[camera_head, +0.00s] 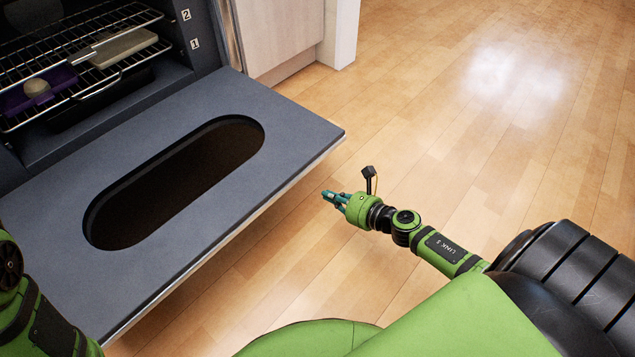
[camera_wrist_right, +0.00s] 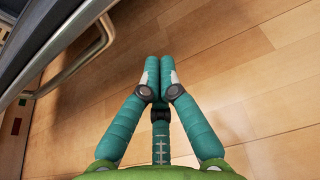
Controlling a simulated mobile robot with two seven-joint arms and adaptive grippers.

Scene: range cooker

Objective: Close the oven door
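The oven door (camera_head: 290,124) hangs open in the head view, folded down flat, with a dark oval window (camera_head: 180,180) in its inner face. In the right wrist view the door's edge and a metal bar handle (camera_wrist_right: 88,55) show at the upper left. My right gripper (camera_head: 327,194) is beside the door's outer edge, apart from it, over the floor. Its teal fingers are together with nothing between them in the right wrist view (camera_wrist_right: 158,75). My left arm shows at the lower left of the head view; its gripper is out of the picture.
The oven cavity holds wire racks (camera_head: 85,60) with a purple tray (camera_head: 38,98) and a flat pale item (camera_head: 118,47) on them. A pale cabinet (camera_head: 275,35) stands beside the oven. The wooden floor (camera_head: 480,120) to the right is clear.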

